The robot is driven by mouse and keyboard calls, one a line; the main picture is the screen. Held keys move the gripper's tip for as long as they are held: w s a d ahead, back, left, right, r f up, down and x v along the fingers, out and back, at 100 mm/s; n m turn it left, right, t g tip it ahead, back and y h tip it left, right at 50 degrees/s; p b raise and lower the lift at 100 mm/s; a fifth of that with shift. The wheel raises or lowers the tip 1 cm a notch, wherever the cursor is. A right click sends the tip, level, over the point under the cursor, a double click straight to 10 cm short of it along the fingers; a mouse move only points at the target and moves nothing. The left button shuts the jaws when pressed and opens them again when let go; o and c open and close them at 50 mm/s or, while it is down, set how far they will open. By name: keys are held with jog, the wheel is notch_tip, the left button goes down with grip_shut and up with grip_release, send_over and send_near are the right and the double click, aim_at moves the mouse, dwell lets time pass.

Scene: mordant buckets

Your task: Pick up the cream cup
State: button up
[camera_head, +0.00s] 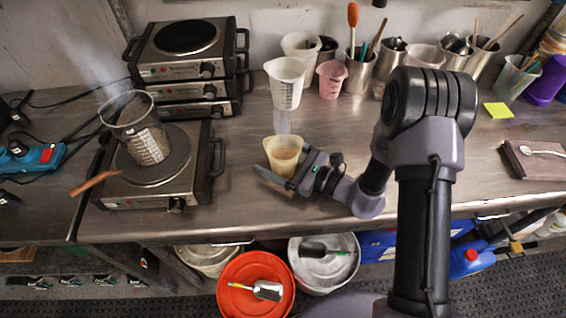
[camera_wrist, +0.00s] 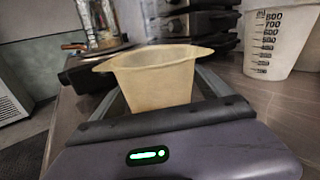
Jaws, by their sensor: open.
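The cream cup (camera_head: 284,155) stands upright on the metal worktop near its front edge, left of my gripper in the head view. In the wrist view the cream cup (camera_wrist: 158,80) is straight ahead, with its wide rim and tapering wall showing. My gripper (camera_head: 278,178) is low at the worktop, reaching in from the right. Its fingers (camera_wrist: 160,95) are open, one on each side of the cup. The cup's base is hidden behind the gripper's front edge in the wrist view. Whether the fingers touch the cup is unclear.
A white measuring cup (camera_head: 286,85) stands behind, beside a pink cup (camera_head: 331,80). A hot plate (camera_head: 160,205) with a glass beaker (camera_head: 143,140) stands to the left. Stacked hot plates (camera_head: 188,60) are behind it. Tool-filled cups line the back; the worktop's right middle is mostly clear.

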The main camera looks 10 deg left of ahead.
aim_at(271, 143)
jog(key=shift+w+a+r, duration=0.1)
jog(key=shift+c, duration=0.4)
jog(key=c, duration=1.7)
jog(key=shift+o, duration=0.2)
jog(key=shift+r+p, duration=1.15)
jog(key=shift+r, duration=0.8)
jog(key=s+d+r+p, duration=0.1)
jog(key=s+d+p, duration=0.1)
jog(key=s+d, duration=0.7)
jog(key=v, duration=0.3)
jog(key=shift+w+d, duration=0.2)
jog(key=shift+d, duration=0.2)
